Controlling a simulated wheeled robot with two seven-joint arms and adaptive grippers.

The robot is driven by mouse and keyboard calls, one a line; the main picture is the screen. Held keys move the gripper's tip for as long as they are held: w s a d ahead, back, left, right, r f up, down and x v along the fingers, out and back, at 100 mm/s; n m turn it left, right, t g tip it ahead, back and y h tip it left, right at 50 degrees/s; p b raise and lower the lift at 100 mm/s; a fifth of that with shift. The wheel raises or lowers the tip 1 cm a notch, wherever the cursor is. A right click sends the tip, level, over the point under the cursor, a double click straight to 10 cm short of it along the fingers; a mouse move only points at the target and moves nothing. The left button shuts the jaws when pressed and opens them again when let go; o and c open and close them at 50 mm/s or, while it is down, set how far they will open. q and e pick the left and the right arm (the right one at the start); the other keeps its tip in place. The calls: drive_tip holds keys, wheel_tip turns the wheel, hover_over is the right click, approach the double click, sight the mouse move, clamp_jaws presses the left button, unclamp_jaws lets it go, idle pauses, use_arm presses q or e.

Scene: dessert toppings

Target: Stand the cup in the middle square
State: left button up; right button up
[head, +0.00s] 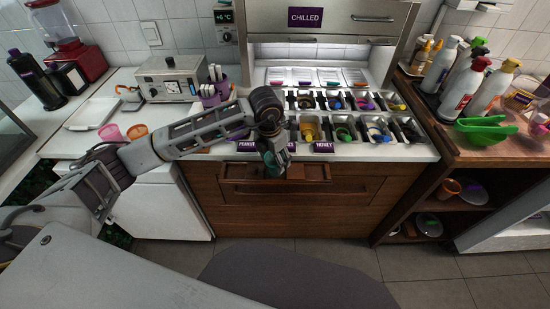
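A wooden holder (318,171) with square openings sits at the front of the counter, below the purple labels. My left gripper (275,168) points down over its middle part and hides most of the middle square. A small teal thing, perhaps the cup (270,160), shows at the gripper's fingers. I cannot tell whether the fingers are closed on it or whether it touches the holder. My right gripper is not in view.
A pink cup (110,132) and an orange cup (136,131) stand on the left counter, near a white tray (91,114). Topping pans (345,131) fill the counter behind the gripper. Bottles (462,88) and green bowls (486,130) stand at right.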

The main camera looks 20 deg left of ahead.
use_arm(q)
drive_tip(key=shift+f, duration=0.3)
drive_tip(key=shift+b, duration=0.5)
idle(0.6)
drive_tip(key=o, duration=0.8)
drive_tip(key=shift+o, duration=0.4)
drive_tip(key=o, duration=0.3)
drive_tip(key=shift+r, duration=0.1)
wheel_tip(320, 180, up, 8)
drive_tip(key=p, duration=0.4)
idle(1.0)
